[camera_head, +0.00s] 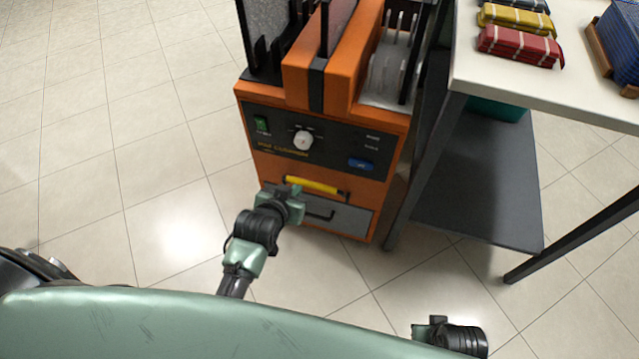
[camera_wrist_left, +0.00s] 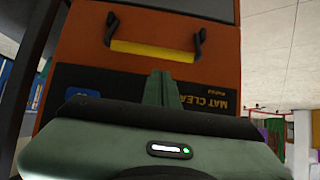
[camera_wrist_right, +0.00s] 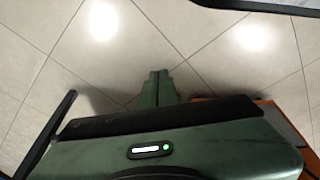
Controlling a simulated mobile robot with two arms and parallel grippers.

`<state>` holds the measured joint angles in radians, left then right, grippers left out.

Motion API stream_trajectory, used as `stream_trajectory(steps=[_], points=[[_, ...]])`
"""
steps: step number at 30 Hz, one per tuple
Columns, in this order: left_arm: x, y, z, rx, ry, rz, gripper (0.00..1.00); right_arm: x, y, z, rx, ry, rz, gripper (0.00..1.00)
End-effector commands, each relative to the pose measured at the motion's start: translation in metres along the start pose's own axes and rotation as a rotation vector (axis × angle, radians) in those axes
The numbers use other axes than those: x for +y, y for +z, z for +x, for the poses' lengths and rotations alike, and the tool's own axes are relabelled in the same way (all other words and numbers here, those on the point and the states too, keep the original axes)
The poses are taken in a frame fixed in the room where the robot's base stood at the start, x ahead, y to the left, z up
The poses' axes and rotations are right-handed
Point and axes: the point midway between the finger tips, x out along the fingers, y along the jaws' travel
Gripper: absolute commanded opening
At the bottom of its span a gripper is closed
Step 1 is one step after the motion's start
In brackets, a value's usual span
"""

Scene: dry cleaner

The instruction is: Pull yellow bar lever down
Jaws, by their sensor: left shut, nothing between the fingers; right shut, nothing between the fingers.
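The yellow bar lever (camera_head: 315,186) sits across the lower front of the orange mat-cleaner machine (camera_head: 262,168), held by black end brackets. My left gripper (camera_head: 293,191) is shut and empty in front of the bar's left part in the head view; it hides that end. In the left wrist view the picture is upside down, and the yellow bar (camera_wrist_left: 152,50) shows whole between its brackets, just beyond the shut fingertips (camera_wrist_left: 160,77). I cannot tell whether they touch it. My right gripper (camera_head: 425,331) is shut and empty, low over the floor; its shut fingers also show in the right wrist view (camera_wrist_right: 159,78).
Above the bar is a panel with a white knob (camera_head: 303,140), green switch (camera_head: 261,123) and blue button (camera_head: 362,164). A grey drawer with a black handle (camera_head: 321,215) is below. A table (camera_head: 470,87) with folded cloths stands right. Floor at left is clear.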

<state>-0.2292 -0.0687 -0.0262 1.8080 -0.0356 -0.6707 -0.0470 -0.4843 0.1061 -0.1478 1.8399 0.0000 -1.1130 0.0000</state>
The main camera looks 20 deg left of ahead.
Motion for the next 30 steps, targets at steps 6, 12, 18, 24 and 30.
stream_trajectory(steps=[6,12,18,24,30], points=[[-0.002,-0.009,-0.003,0.017,-0.004,-0.003,0.0,0.001,-0.003,-0.004,0.003,0.001,0.001,0.0],[-0.002,-0.008,-0.002,0.016,-0.004,-0.003,0.0,0.001,-0.003,-0.004,0.004,0.001,0.001,0.0],[-0.002,-0.008,0.01,0.017,-0.004,-0.003,0.0,0.001,-0.008,-0.014,0.014,0.002,0.002,0.0],[-0.002,-0.007,0.039,0.017,-0.004,-0.003,0.0,0.003,-0.019,-0.044,0.032,0.005,0.005,0.0],[-0.002,-0.007,0.068,0.017,-0.004,-0.003,0.0,0.004,-0.026,-0.082,0.051,0.008,0.007,0.0]])
